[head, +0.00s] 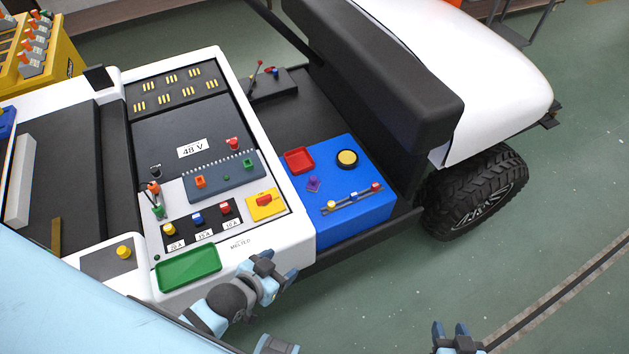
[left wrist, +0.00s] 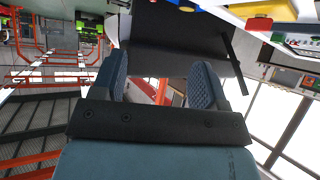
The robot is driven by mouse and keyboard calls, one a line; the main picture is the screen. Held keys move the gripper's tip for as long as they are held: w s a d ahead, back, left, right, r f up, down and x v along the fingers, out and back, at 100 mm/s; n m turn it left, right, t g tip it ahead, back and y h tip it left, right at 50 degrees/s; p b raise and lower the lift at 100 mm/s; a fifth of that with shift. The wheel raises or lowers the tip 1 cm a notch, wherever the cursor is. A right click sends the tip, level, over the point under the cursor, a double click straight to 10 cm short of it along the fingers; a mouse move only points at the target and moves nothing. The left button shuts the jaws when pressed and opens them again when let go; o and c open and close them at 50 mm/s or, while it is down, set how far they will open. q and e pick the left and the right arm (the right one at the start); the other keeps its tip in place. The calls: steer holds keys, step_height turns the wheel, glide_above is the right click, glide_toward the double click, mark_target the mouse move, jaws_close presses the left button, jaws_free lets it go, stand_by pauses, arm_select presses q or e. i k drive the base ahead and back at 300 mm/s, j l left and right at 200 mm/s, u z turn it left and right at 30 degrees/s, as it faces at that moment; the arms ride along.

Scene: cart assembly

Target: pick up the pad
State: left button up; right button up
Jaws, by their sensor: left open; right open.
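I cannot tell for sure which thing is the pad. A blue box (head: 345,222) on the cart carries a round yellow piece with a dark rim (head: 347,159), a small purple piece (head: 313,184), a red tray (head: 299,160) and a rod with small sliders (head: 350,199). My left gripper (head: 277,266) is open and empty by the cart's white front edge, below and left of the blue box. Its spread fingers show in the left wrist view (left wrist: 160,85) with nothing between them. My right gripper (head: 450,330) is open and empty over the floor at the bottom.
The white cart panel left of the blue box holds a green tray (head: 188,268), a yellow block with a red knob (head: 265,204), coloured fuses and a 48 V label (head: 192,148). A black seat and wheel (head: 478,192) stand right.

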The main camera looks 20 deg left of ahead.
mark_target(313, 183)
steer(key=i+l+u, duration=0.85)
steer(key=l, duration=0.3)
steer(key=i+l+u, duration=0.3)
steer(key=l, duration=0.15)
steer(key=k, duration=0.05)
